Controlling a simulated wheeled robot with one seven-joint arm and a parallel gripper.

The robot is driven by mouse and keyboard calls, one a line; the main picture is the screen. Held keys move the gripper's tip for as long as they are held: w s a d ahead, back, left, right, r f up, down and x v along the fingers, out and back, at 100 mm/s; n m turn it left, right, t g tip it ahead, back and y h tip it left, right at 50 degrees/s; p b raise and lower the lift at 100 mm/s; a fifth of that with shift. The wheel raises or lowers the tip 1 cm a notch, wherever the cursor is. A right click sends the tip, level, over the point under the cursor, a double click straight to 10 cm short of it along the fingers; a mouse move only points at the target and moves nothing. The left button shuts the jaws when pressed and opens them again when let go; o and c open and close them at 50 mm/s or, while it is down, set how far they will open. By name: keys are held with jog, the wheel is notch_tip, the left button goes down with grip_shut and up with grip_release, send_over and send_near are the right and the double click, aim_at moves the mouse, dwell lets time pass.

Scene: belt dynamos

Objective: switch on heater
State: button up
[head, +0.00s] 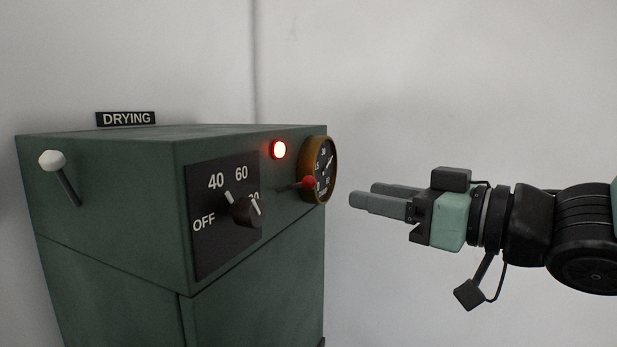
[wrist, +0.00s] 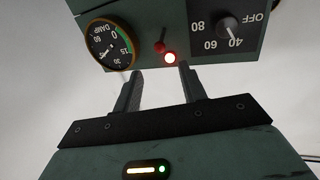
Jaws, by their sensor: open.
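The heater appears to be the dark green cabinet (head: 110,190) under a "DRYING" sign (head: 126,118). Its black knob (head: 244,211) sits on a plate marked OFF, 40, 60 and 80. In the wrist view, upside down, the knob (wrist: 229,26) appears to point at 40. A red lamp (head: 279,150) is lit; it also shows in the wrist view (wrist: 170,58). A small red-tipped lever (head: 309,182) is beside it. My gripper (head: 362,194) is open and empty, right of the cabinet and apart from it, its fingers pointing toward the front with the lamp and lever.
A round gauge (head: 319,170) with a brass rim, marked DAMP in the wrist view (wrist: 109,44), is at the front's right end. A white-knobbed lever (head: 53,161) sticks out of the cabinet's left face. A plain wall is behind. The space around my gripper is clear.

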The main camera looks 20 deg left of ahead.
aim_at(314, 184)
jog(key=p+x, duration=0.3)
jog(key=x, duration=0.9)
jog(key=shift+f, duration=0.1)
